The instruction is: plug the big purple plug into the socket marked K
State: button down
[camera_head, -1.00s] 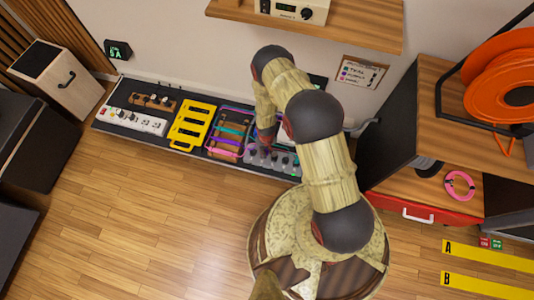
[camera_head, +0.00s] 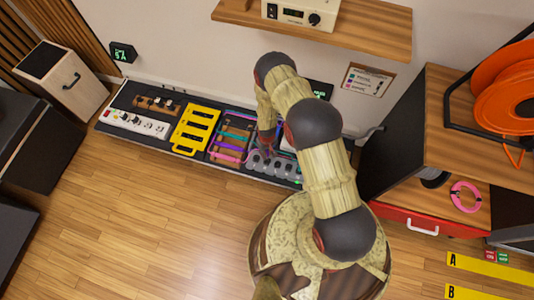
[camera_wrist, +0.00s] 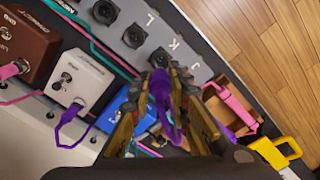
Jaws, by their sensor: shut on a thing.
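In the wrist view my gripper (camera_wrist: 163,80) is shut on the big purple plug (camera_wrist: 160,88), whose cord loops down between the fingers. The plug is just below the socket that lines up with the letter K (camera_wrist: 159,58) on a grey panel (camera_wrist: 190,38). I cannot tell whether the plug tip touches the panel. The socket by L (camera_wrist: 134,35) is up and left, and looks empty. The letter J is to the right; its socket is hidden by my fingers. In the head view the grey box (camera_head: 275,165) sits at the pedalboard's right, beneath my arm.
White (camera_wrist: 80,82) and brown (camera_wrist: 25,45) pedals stand left of the panel, with pink, teal and purple cables around them. A yellow frame (camera_wrist: 277,150) is at the lower right. The wooden floor (camera_head: 150,220) before the board is clear.

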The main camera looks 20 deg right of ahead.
jog(key=shift+f+b, duration=1.45)
jog(key=shift+f, duration=1.65)
jog(key=c, duration=1.6)
grip_release()
notch_tip(320, 180, up, 12)
jog(key=shift+f, duration=0.1)
